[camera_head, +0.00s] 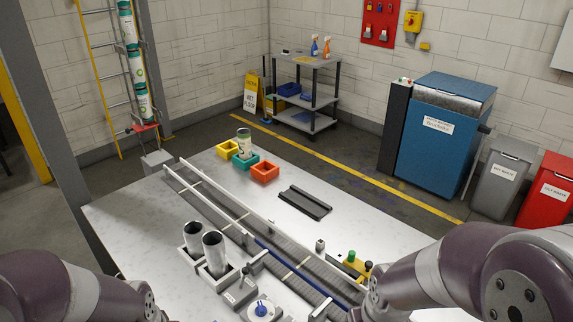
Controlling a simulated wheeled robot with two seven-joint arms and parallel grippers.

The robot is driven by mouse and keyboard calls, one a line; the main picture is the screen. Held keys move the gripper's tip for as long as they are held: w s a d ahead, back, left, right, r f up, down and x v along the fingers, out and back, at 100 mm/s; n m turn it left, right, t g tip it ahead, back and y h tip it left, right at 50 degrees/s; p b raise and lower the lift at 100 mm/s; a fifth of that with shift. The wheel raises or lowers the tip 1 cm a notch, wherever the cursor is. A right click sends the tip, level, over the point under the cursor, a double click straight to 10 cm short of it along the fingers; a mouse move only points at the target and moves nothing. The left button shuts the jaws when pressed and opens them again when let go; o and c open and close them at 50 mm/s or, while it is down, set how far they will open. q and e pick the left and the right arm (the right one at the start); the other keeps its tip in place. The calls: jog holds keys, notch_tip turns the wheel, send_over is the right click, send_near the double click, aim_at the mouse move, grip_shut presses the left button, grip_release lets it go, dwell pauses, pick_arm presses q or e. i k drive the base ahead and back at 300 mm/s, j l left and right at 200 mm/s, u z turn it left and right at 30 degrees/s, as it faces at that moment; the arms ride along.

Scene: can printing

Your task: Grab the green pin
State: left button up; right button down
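The green pin (351,256) stands upright on a yellow base (355,268) at the right part of the table, beside the conveyor. A dark pin-like piece (368,265) stands just right of it. My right arm comes in from the right and its forearm ends close to the yellow base; its gripper fingers do not show. My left arm is at the lower left, far from the green pin, and its gripper fingers do not show either. The lower part of the yellow base is partly hidden by my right arm.
A conveyor (235,215) with side rails crosses the table diagonally. Two metal cans (215,252) stand in white holders at its near side. Yellow, teal and orange trays (264,173) and a black channel piece (305,202) lie behind it. The table's left end is clear.

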aim_at(352, 254)
jog(key=k+z, duration=0.15)
jog(key=k, duration=0.3)
jog(key=k+l+z, duration=0.15)
jog(key=k, duration=0.25)
jog(key=k+l+z, duration=0.15)
jog(key=k, duration=0.3)
jog(key=i+j+z, duration=0.15)
jog(key=z, duration=0.25)
jog(key=i+j+z, duration=0.2)
jog(key=z, duration=0.2)
jog(key=i+j+z, duration=0.15)
jog(key=j+z, duration=0.15)
jog(key=z, duration=0.15)
jog(key=j+z, duration=0.4)
jog(key=i+j+z, duration=0.1)
jog(key=z, duration=0.3)
jog(key=j, duration=1.95)
jog(key=i, duration=0.05)
